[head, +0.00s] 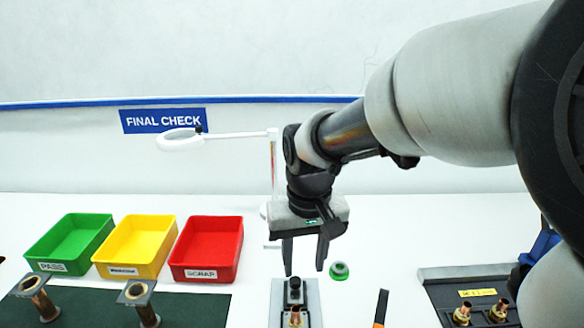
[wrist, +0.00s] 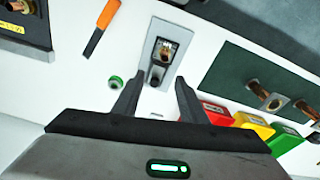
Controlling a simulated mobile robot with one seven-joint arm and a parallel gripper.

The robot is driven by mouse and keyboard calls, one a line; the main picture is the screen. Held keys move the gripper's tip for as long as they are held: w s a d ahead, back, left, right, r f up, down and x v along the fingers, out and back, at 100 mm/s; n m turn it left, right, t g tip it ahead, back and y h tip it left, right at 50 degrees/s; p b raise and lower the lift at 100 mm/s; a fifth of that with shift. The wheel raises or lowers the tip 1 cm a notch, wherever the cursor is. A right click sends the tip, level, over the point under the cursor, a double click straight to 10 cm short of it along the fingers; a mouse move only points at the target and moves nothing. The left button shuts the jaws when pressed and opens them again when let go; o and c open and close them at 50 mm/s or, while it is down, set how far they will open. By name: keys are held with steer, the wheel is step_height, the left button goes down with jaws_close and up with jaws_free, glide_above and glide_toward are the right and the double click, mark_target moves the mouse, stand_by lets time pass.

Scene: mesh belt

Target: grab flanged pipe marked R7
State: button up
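Flanged copper pipes stand in several places. Two stand on the dark green mat at the lower left of the head view, a left one (head: 45,305) and a right one (head: 148,314). One pipe (head: 295,318) is at a grey fixture plate (head: 313,305), cut off by the frame; it also shows in the wrist view (wrist: 166,51). Two more, a left one (head: 462,315) and a right one (head: 499,311), stand in a dark tray at the right. I cannot read R7 on any. My gripper (head: 304,269) is open and empty above the fixture; its spread fingers show in the wrist view (wrist: 158,86).
Green (head: 60,259), yellow (head: 125,261) and red (head: 212,261) bins stand at the left. A white ring-headed stand (head: 273,165) rises behind my gripper. A green round object (head: 339,271) and an orange-handled tool (wrist: 104,18) lie near the fixture.

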mark_target(296, 310)
steer(key=f, duration=0.4)
steer(key=w+f, duration=0.1)
steer(key=f, duration=0.7)
steer(key=shift+w+a+f+b, duration=0.35)
steer(key=shift+a+f, duration=0.05)
steer(key=f, duration=0.5)
steer(key=shift+a, duration=0.3)
jaws_close()
